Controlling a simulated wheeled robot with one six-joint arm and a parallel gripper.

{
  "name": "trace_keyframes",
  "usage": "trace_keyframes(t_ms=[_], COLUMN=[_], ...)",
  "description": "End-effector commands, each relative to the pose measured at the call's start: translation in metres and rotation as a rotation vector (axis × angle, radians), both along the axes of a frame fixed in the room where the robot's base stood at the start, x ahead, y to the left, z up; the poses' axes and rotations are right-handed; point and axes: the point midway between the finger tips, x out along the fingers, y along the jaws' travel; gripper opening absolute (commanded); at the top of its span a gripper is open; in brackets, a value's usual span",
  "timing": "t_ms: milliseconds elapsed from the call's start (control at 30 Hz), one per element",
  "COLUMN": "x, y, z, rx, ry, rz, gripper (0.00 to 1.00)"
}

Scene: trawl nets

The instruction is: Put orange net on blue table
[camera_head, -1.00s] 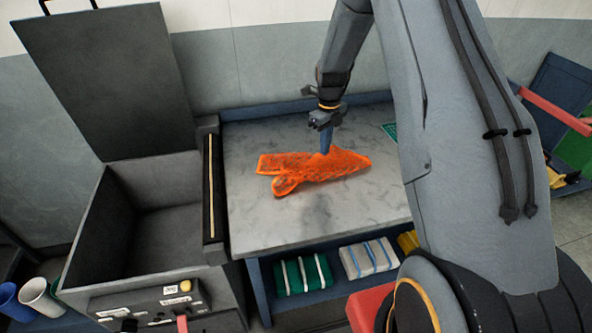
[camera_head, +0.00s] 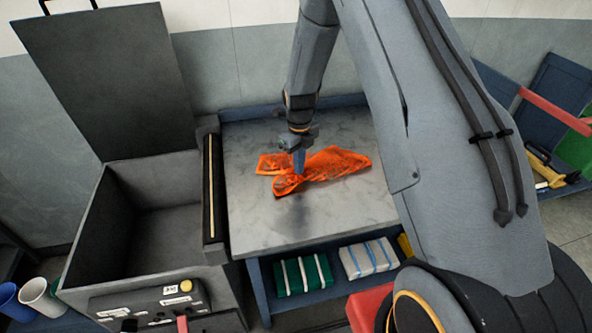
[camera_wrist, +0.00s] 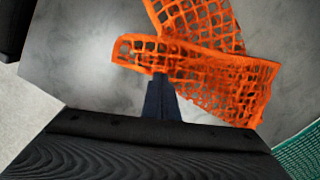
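The orange net (camera_head: 335,164) lies bunched on the grey stone-like top of the blue-framed table (camera_head: 245,208). Its open mesh shows in the wrist view (camera_wrist: 205,70), with one strip crossing another. My gripper (camera_head: 298,170) points down over the net's left part. In the wrist view its dark blue fingers (camera_wrist: 160,88) appear as one narrow shape, with their tips at the net's lower edge. I cannot tell whether mesh lies between them. The net rests on the tabletop and does not look lifted.
A dark open box (camera_head: 160,225) with a raised lid stands left of the table. Folded green (camera_head: 302,275) and white (camera_head: 368,258) striped cloths lie on the lower shelf. Cups (camera_head: 38,295) stand at lower left. The tabletop's front is clear.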

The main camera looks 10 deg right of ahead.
Motion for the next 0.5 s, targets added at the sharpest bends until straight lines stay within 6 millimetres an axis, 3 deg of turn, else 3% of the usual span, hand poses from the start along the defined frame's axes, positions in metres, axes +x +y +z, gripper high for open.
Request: trace_keyframes(t_ms=[233,500], x=[0.000,0.000], y=[0.000,0.000], z=[-0.006,-0.034], rx=[-0.001,0.000], ry=[0.001,0.002], rz=[0.000,0.000], gripper=[0.00,0.00])
